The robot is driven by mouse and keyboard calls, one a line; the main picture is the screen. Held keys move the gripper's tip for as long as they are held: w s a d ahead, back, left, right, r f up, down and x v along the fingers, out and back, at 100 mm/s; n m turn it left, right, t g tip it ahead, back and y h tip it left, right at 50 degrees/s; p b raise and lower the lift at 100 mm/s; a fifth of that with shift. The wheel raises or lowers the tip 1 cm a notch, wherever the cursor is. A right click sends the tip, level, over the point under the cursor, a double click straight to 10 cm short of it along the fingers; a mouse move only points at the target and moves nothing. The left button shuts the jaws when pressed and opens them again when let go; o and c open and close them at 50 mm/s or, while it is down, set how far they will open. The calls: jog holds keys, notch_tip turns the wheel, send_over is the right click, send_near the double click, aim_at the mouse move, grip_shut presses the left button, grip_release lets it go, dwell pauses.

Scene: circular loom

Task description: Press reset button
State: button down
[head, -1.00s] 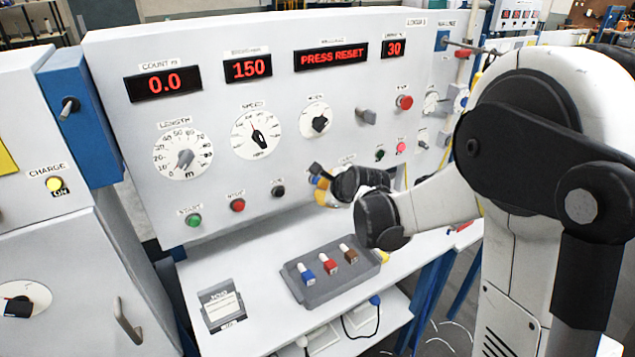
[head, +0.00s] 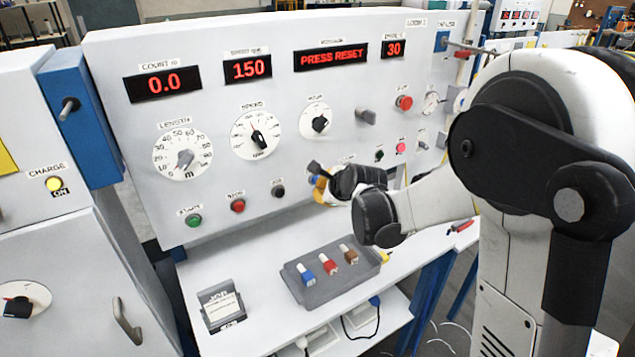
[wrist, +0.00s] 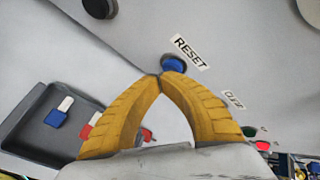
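The reset button (wrist: 173,63) is a blue round button on the grey panel, with a RESET label beside it in the wrist view. My gripper (wrist: 160,75) has yellow fingers whose tips meet, with nothing between them. The tips overlap the lower left edge of the button in this view; I cannot tell whether they touch it. In the head view my gripper (head: 322,187) is at the panel, right of the black button, and mostly hides the reset button. The message display (head: 331,58) reads PRESS RESET.
Green (head: 194,221), red (head: 238,205) and black (head: 279,191) buttons sit left of my gripper. A grey tray (head: 345,286) with blue, red and brown-and-white pieces lies on the shelf below. Dials and a red button (head: 404,102) are above.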

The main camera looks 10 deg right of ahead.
dwell(0.6)
jog(key=shift+s+d, duration=0.25)
jog(key=shift+s, duration=0.5)
jog(key=shift+s+d, duration=0.25)
jog(key=shift+s, duration=0.55)
jog(key=shift+s+d, duration=0.25)
jog(key=shift+s, duration=0.55)
jog(key=shift+s+d, duration=0.25)
jog(key=shift+s, duration=0.55)
